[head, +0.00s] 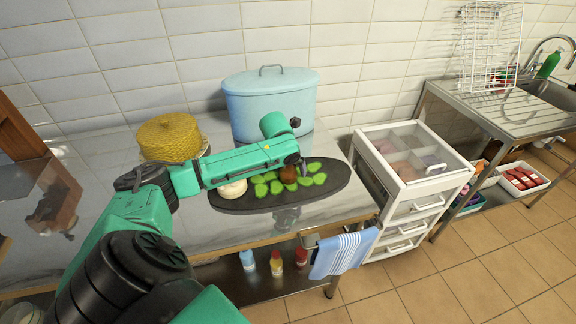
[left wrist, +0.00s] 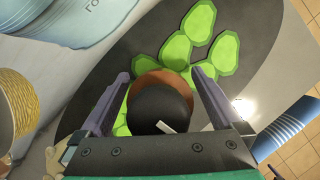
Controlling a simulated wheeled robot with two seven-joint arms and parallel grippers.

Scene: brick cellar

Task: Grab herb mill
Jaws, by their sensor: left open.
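What looks like the herb mill (left wrist: 158,106), a round thing with a black top and a brown body, stands between the two fingers of my open left gripper (left wrist: 163,76) in the left wrist view. I cannot tell whether the fingers touch it. In the head view its brown body (head: 288,174) shows among green leaf-like pieces, with my left gripper (head: 301,168) right at it; the arm hides part of it. The dark oval board (head: 334,187) under it also shows in the left wrist view (left wrist: 262,30). My right gripper is not in view.
A light blue lidded pot (head: 270,100) stands behind the board. A yellow woven round thing (head: 168,137) is at left, and a pale round item (head: 232,189) lies on the board's left end. A white drawer cart (head: 415,190) stands right of the steel table.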

